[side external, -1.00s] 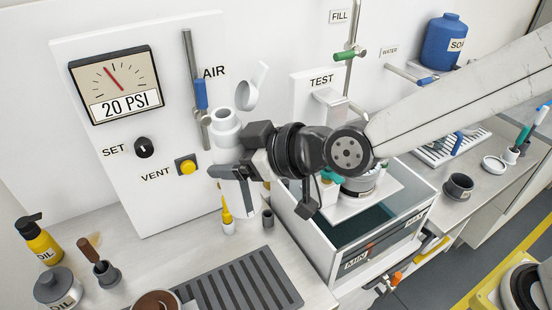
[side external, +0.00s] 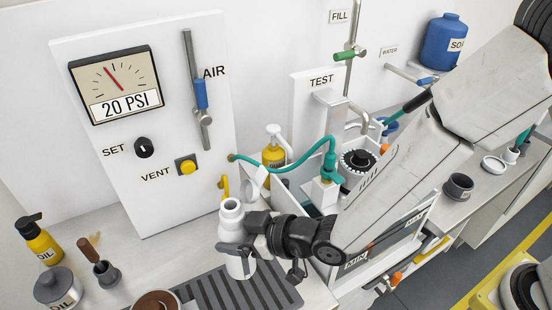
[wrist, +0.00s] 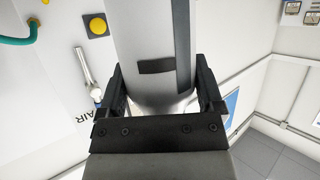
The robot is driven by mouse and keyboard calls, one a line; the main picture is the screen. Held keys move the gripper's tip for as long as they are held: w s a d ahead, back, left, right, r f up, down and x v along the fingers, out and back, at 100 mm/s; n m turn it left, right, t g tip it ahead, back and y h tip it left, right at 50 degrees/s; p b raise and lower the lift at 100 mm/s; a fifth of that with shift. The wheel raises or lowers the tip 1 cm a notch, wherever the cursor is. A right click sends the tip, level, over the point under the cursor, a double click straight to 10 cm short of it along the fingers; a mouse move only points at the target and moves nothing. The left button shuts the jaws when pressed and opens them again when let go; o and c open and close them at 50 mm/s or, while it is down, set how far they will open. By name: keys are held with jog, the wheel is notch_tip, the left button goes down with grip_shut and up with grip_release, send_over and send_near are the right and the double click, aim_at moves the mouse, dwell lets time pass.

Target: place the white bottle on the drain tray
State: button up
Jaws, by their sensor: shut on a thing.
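The white bottle (side external: 233,215) is held roughly upright by my gripper (side external: 236,249), whose jaws are shut around its body. In the wrist view, the pale bottle (wrist: 145,35) fills the space between the two black fingers (wrist: 158,88). The drain tray (side external: 212,291) is a dark grey ribbed slab on the bench at the front. The bottle's base shows just over the tray's back part. I cannot tell whether it touches the tray. A white curved piece (side external: 255,184) shows beside the bottle's neck.
A brown-topped container (side external: 157,303) stands at the tray's left. A glass-sided tank (side external: 385,250) lies to the right, with a teal hose (side external: 300,155) above its back. The gauge panel (side external: 140,110) rises behind. Oil bottle (side external: 40,243) and pot (side external: 57,288) stand far left.

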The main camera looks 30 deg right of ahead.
aim_at(254, 265)
jog(key=shift+f, duration=3.55)
jog(key=shift+f, duration=1.8)
jog(key=o, duration=1.2)
jog(key=shift+d, duration=0.1)
